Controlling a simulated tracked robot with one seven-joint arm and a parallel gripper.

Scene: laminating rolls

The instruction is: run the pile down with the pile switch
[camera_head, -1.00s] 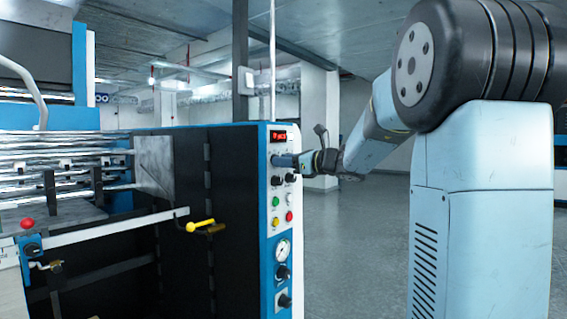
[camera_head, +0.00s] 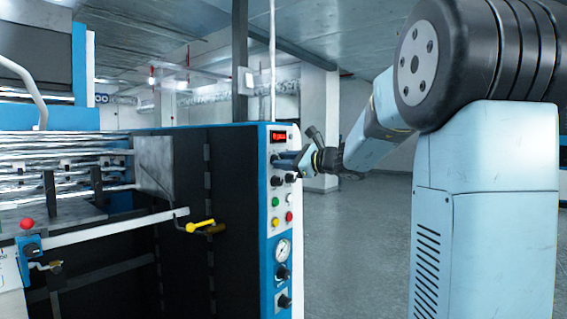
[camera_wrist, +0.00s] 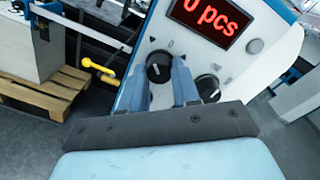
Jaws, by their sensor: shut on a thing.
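The pile switch (camera_wrist: 158,66) is a black rotary knob on the white panel, with a white line on its face and small marks around it. My gripper (camera_wrist: 159,84) is shut on it, one blue finger on each side. In the head view my gripper (camera_head: 283,160) meets the panel just under the red display (camera_head: 279,137) and hides the switch. A white stack (camera_wrist: 22,42) on a wooden pallet (camera_wrist: 40,103) shows at the left of the wrist view; I cannot tell its height.
A second black knob (camera_wrist: 208,87) sits close to the right of my fingers. The display (camera_wrist: 206,18) ends in "0 pcs". Lower on the panel are a green button (camera_head: 276,223), a red button (camera_head: 289,216) and a gauge (camera_head: 283,250). A yellow-handled lever (camera_head: 200,225) juts out left.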

